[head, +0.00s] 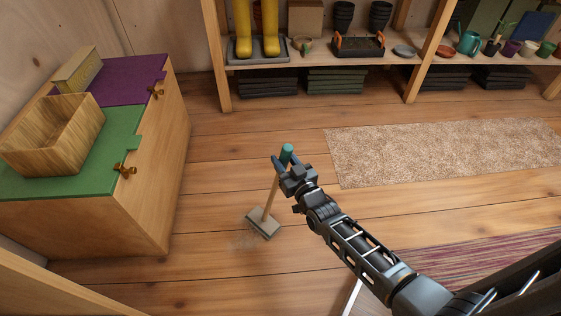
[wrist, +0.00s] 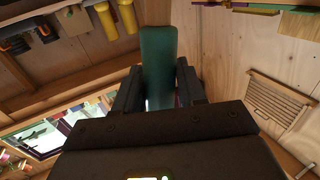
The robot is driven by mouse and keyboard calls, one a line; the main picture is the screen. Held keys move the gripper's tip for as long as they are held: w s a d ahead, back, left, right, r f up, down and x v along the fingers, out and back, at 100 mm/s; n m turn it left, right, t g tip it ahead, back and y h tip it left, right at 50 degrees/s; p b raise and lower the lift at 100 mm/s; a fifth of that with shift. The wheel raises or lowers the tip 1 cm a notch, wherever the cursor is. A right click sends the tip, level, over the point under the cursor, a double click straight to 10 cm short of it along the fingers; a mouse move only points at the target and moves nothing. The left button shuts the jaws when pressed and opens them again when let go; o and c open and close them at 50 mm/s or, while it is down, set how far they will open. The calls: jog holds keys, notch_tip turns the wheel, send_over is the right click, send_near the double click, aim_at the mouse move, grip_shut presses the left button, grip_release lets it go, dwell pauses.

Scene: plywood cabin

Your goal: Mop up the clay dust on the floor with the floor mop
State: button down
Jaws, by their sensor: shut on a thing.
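The floor mop has a wooden stick (head: 270,197), a teal grip end (head: 287,151) and a flat grey-beige head (head: 263,224). Its head rests on the floorboards and the stick stands slightly tilted. My gripper (head: 281,163) is shut on the mop near the teal end. In the wrist view the teal grip (wrist: 158,65) stands between my two dark fingers. A faint pale patch of clay dust (head: 240,240) lies on the floor just left of and below the mop head. The mop head may hide part of it.
A low cabinet with a green and purple top (head: 125,130) stands at the left, bearing a wooden bin (head: 52,135). A shelf (head: 300,62) lines the back. A beige rug (head: 440,150) and a striped rug (head: 480,258) lie right. Floor between cabinet and mop is clear.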

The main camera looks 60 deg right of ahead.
jog(key=shift+a+r+p, duration=0.1)
jog(key=shift+a+p, duration=0.35)
jog(key=shift+a, duration=0.45)
dwell(0.4)
jog(key=shift+r+g+p, duration=0.2)
jog(key=shift+g+p, duration=0.2)
jog(key=shift+p, duration=1.2)
